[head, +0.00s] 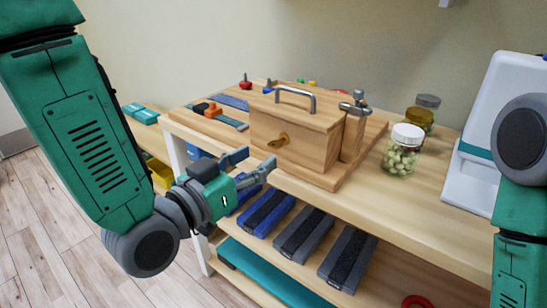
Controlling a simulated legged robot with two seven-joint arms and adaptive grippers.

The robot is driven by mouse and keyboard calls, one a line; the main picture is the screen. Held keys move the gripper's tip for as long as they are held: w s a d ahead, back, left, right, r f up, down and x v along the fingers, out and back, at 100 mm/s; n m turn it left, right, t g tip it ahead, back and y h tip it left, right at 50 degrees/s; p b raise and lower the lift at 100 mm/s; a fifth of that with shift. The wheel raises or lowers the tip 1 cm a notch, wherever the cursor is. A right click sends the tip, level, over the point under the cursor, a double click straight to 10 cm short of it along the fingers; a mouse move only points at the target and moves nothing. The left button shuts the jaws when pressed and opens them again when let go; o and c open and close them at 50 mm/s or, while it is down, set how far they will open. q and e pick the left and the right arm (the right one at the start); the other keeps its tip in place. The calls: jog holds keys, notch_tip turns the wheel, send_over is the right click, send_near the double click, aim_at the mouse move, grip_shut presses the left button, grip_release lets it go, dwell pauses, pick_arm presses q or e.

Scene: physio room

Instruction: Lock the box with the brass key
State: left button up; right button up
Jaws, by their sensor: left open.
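The wooden box (322,148) with a metal handle (296,95) on top stands on the bench, and its lid looks shut. The brass key (279,141) is at the front face of the box and looks to be in its lock, with the bow sticking out. My left gripper (262,164) is open and empty, just in front of the box, a little below and left of the key. Its fingers appear apart from the key. My right arm shows at the right edge, but its gripper is out of view.
The box is on a wooden board (350,176) on the bench (440,208). A jar of pale green pieces (402,158) and darker jars (420,119) stand to the right. Orange and blue items (208,109) lie to the left. Weight cuffs (304,236) fill the shelf below.

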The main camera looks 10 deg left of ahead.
aim_at(274, 144)
pick_arm(q)
jog(key=x, duration=0.6)
jog(key=shift+s+b, duration=0.1)
jog(key=shift+b, duration=0.25)
grip_shut()
